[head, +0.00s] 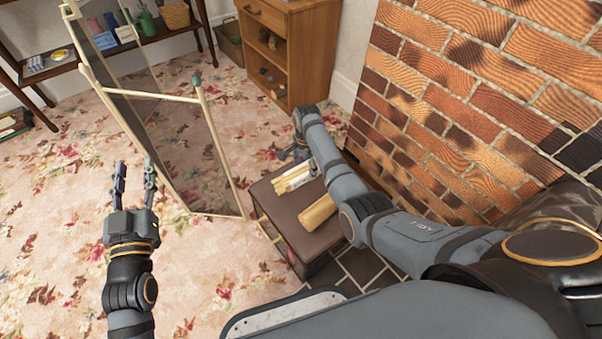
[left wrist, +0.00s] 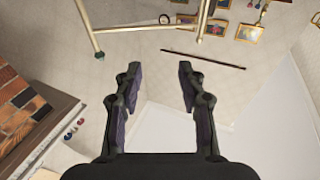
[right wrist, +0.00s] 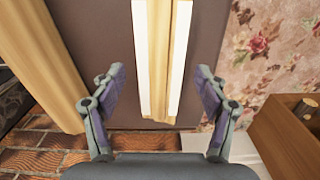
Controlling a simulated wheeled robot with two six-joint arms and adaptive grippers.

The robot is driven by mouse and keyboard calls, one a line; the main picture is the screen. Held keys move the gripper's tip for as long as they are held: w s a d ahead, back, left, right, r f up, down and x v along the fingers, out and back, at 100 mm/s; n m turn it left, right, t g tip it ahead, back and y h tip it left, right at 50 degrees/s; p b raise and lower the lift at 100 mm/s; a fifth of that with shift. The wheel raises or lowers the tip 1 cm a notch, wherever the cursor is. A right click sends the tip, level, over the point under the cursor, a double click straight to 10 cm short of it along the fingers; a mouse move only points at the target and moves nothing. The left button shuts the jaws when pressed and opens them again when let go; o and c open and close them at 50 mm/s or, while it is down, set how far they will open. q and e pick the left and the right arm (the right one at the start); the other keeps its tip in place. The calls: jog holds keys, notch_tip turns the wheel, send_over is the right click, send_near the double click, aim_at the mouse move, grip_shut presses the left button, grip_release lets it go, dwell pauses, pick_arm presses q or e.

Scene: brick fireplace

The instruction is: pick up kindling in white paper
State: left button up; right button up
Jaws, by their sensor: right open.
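The kindling in white paper (head: 296,181) lies on a brown padded box in the head view. In the right wrist view the kindling (right wrist: 159,40) shows as pale wood with white paper along both sides. My right gripper (right wrist: 160,75) is open, with its fingers on either side of the bundle's near end and apart from it. In the head view the right gripper (head: 292,150) is partly hidden by its own arm, at the far side of the box. My left gripper (head: 134,168) is open and empty above the carpet; its parted fingers show in the left wrist view (left wrist: 159,70).
The brown box (head: 272,202) also holds a thicker log (head: 318,212), left of the bundle in the right wrist view (right wrist: 45,60). A folding screen (head: 185,150) stands beside the box. A brick wall (head: 480,90) and wooden cabinet (head: 305,50) are close by. Carpet lies open at left.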

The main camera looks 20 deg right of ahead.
notch_tip(320, 180, down, 2)
jog(key=shift+f+b, duration=0.1)
jog(key=shift+b, duration=0.5)
pick_arm(q)
jog(key=s+r+t+h, duration=0.1)
jog(key=s+r+t, duration=0.2)
jog(key=r, duration=0.8)
jog(key=t, duration=0.2)
jog(key=shift+d+r+m+t, duration=0.2)
jog(key=shift+m+t, duration=0.1)
jog(key=shift+m, duration=0.1)
pick_arm(e)
jog(key=shift+c, duration=0.4)
jog(key=c, duration=1.3)
pick_arm(q)
jog(key=shift+f, duration=0.15)
